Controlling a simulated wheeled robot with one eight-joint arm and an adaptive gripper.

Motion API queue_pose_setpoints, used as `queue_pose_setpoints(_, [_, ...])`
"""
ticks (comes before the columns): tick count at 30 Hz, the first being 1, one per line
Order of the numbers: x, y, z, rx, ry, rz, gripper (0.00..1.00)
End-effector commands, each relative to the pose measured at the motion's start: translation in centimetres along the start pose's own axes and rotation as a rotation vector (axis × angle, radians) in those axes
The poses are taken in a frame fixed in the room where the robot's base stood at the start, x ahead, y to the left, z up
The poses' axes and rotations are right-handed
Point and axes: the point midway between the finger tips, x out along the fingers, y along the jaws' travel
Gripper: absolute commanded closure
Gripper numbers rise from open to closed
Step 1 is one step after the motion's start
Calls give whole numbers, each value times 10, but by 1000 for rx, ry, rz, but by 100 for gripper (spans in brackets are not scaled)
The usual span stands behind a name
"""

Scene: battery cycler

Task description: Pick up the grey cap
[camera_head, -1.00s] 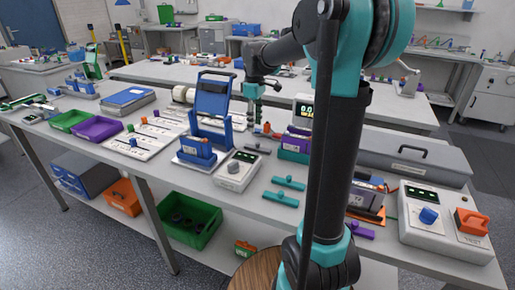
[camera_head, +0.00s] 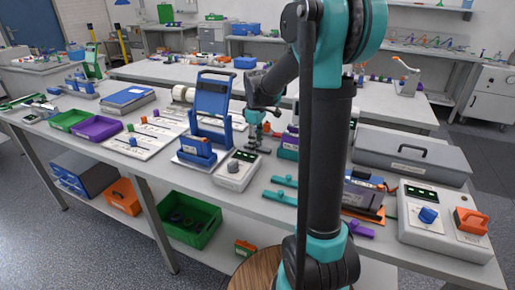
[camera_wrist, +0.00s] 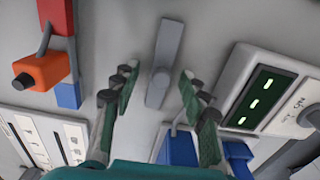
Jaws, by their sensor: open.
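The grey cap (camera_wrist: 168,55) is a flat grey bar with a small round knob. It lies on the bench, nearly upright in the wrist view. In the head view the grey cap (camera_head: 264,151) is partly hidden under my gripper (camera_head: 254,137). In the wrist view my gripper (camera_wrist: 158,88) is open, one green-padded finger on each side of the bar. Neither finger touches it, and the gap between them is empty. The fingers' exact height above the bench is hard to tell.
A grey box with a green display (camera_wrist: 262,95) stands close to the right finger, and a blue block (camera_wrist: 182,150) lies near it. An orange piece (camera_wrist: 40,70) is at upper left. Two teal caps (camera_head: 280,197) lie in front of the bench's middle.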

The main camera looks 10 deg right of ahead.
Motion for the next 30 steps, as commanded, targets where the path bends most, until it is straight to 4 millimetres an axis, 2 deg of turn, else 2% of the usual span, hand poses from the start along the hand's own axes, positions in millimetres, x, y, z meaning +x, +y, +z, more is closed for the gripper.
queue_pose_setpoints(3, [0,0,0,0,0,0,58])
queue_pose_setpoints(12, [0,0,0,0,0,0,96])
queue_pose_setpoints(15, [0,0,0,0,0,0,100])
queue_pose_setpoints(23, [-3,0,0,0,0,0,100])
queue_pose_setpoints(30, [-24,0,0,0,0,0,100])
